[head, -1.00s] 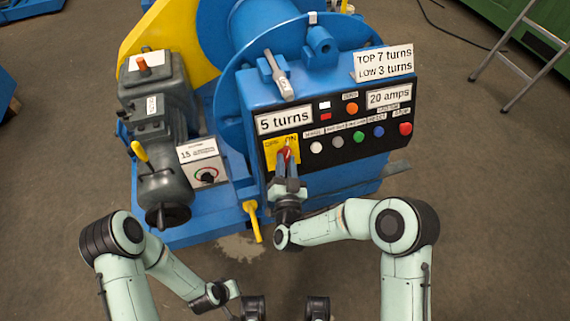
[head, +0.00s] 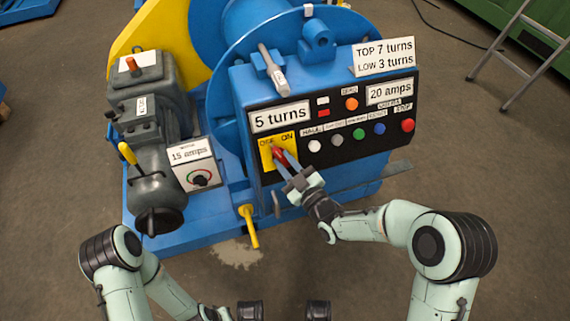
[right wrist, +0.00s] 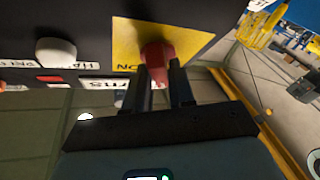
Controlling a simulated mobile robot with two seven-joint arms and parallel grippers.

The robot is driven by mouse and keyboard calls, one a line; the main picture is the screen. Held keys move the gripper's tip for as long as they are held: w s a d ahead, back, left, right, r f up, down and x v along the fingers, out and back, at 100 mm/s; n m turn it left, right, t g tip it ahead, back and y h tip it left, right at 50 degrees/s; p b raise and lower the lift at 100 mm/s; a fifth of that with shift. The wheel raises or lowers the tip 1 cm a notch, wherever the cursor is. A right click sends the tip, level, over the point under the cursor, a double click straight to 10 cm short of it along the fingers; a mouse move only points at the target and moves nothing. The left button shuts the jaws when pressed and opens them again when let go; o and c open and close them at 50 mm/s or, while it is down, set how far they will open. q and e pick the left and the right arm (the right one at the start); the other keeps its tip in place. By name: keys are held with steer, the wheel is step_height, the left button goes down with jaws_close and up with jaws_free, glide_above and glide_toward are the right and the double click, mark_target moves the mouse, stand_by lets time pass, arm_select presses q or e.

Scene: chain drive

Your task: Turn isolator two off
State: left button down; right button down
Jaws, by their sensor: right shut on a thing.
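A yellow switch plate (head: 266,157) marked OFF and ON is on the left of the black control panel, below the "5 turns" label. In the right wrist view the red handle (right wrist: 157,58) sits between the two dark fingers, in front of the yellow plate (right wrist: 128,42). Which isolator number this switch bears cannot be read.
Several push buttons, such as a white one (head: 315,146) and a red one (head: 407,125), are right of the switch. A "15 amps" box (head: 195,165) with a dial stands to the left. A yellow lever (head: 249,226) hangs below. Bare floor lies in front.

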arm_select(q)
steer(key=shift+s+f+g+b, duration=0.35)
steer(key=shift+s+f, duration=0.2)
steer(key=shift+s, duration=0.35)
arm_select(e)
steer(key=shift+w+d+n+g+y, duration=0.1)
steer(key=shift+n+g+y, duration=0.4)
steer(key=shift+n, duration=0.55)
steer(key=shift+d+n+g+y, duration=0.1)
steer(key=shift+n+g+y, duration=0.1)
steer(key=shift+n+g, duration=0.7)
arm_select(q)
steer(key=shift+s+a, duration=0.1)
arm_select(e)
steer(key=shift+r+n, duration=0.1)
steer(key=shift+n, duration=0.25)
steer(key=c, duration=1)
jaws_free()
steer(key=shift+c, duration=0.2)
arm_select(q)
steer(key=shift+t, duration=0.85)
steer(key=w+r, duration=0.1)
steer(key=w+r+p, duration=0.1)
steer(key=w, duration=0.1)
steer(key=w+r+p, duration=0.1)
steer(key=shift+w+d, duration=0.25)
steer(key=shift+d, duration=0.05)
arm_select(e)
steer(key=v, duration=1.3)
steer(key=shift+d, duration=0.1)
